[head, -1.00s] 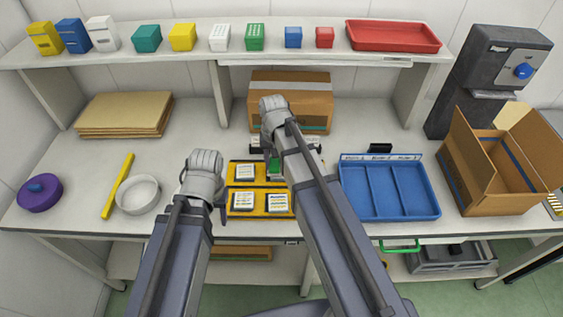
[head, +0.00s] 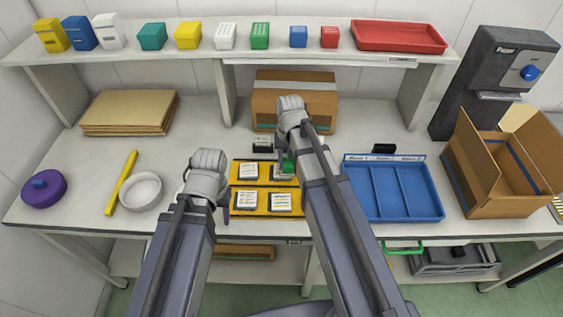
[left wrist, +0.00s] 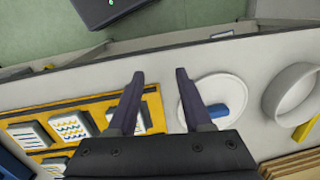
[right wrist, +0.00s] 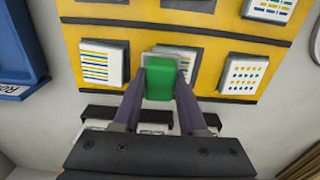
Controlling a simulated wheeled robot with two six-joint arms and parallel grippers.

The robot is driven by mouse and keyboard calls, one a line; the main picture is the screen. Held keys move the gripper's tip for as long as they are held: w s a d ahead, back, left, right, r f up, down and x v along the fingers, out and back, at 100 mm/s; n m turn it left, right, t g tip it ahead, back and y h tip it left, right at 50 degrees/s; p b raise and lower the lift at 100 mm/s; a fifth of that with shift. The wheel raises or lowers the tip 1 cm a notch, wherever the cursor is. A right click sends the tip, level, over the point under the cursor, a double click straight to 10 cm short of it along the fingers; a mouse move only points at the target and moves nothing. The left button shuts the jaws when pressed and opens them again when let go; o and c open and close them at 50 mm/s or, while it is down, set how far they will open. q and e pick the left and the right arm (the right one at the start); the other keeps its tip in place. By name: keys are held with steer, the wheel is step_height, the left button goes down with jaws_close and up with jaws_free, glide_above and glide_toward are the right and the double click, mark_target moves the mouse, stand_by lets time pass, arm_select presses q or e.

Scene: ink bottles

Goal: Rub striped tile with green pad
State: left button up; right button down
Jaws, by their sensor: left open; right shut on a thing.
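My right gripper (right wrist: 163,105) is shut on the green pad (right wrist: 165,78), which also shows in the head view (head: 288,165). The pad is over the middle tile (right wrist: 178,52) of the yellow board's (right wrist: 140,22) back row and hides most of its face; I cannot tell whether they touch. A tile with blue and yellow stripes (right wrist: 101,64) lies beside it, to the left in the right wrist view. A dotted tile (right wrist: 243,75) lies on the other side. My left gripper (left wrist: 158,84) is open and empty near the board's left end.
A white disc with a blue knob (left wrist: 217,110) is beside my left gripper. A white bowl (head: 141,192), a yellow bar (head: 121,183) and a purple lid (head: 44,189) stand left. A blue tray (head: 392,216) is right of the board, and a cardboard box (head: 291,100) behind it.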

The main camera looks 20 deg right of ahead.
mark_target(289, 162)
steer(key=shift+d, duration=0.15)
arm_select(q)
steer(key=shift+w+d+r+p, duration=0.1)
steer(key=shift+r+p, duration=0.45)
steer(key=shift+p, duration=0.05)
arm_select(e)
steer(key=shift+r, duration=0.55)
arm_select(q)
step_height(289, 162, up, 5)
steer(key=p, duration=0.5)
arm_select(e)
step_height(289, 162, up, 5)
steer(key=shift+f, duration=0.1)
step_height(289, 162, up, 3)
steer(key=p, duration=0.3)
arm_select(q)
step_height(289, 162, up, 3)
steer(key=shift+f, duration=0.1)
